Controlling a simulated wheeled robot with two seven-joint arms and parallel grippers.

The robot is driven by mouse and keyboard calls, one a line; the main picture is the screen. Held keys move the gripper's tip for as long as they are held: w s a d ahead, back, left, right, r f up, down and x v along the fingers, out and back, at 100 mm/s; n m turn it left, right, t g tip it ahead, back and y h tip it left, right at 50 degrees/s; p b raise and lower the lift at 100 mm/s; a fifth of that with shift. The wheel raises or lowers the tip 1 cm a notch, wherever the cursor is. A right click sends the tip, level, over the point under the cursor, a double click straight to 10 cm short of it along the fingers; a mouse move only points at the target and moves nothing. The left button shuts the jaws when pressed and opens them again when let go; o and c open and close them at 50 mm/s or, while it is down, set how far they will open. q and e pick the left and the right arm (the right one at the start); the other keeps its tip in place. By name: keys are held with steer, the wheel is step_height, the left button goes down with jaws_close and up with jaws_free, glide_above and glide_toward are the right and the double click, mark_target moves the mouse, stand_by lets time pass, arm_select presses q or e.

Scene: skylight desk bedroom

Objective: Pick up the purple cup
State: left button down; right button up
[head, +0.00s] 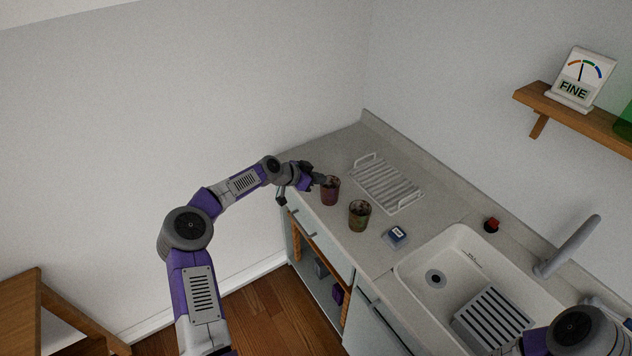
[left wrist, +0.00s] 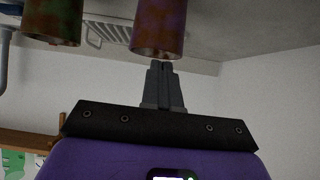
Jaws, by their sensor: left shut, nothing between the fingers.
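The purple cup (head: 331,191), mottled with reddish patches, stands upright on the counter near its left end. My left gripper (head: 319,179) is just left of the cup, at about rim height. In the left wrist view, which looks upside down, the gripper's fingers (left wrist: 162,70) are together and empty. Their tips point at the purple cup (left wrist: 158,28), close to its rim; whether they touch it I cannot tell. My right gripper is out of view; only part of that arm shows at lower right.
A mottled green and brown cup (head: 359,216) stands right of the purple one. A white drying rack (head: 386,184) lies behind them. A small blue box (head: 395,237), a red-topped item (head: 491,225) and the sink (head: 436,254) are farther right. Wall shelf (head: 541,103) at upper right.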

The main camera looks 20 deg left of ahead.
arm_select(q)
steer(key=s+a+b, duration=0.1)
steer(key=s+a, duration=0.5)
steer(key=s, duration=0.4)
steer(key=shift+a, duration=0.2)
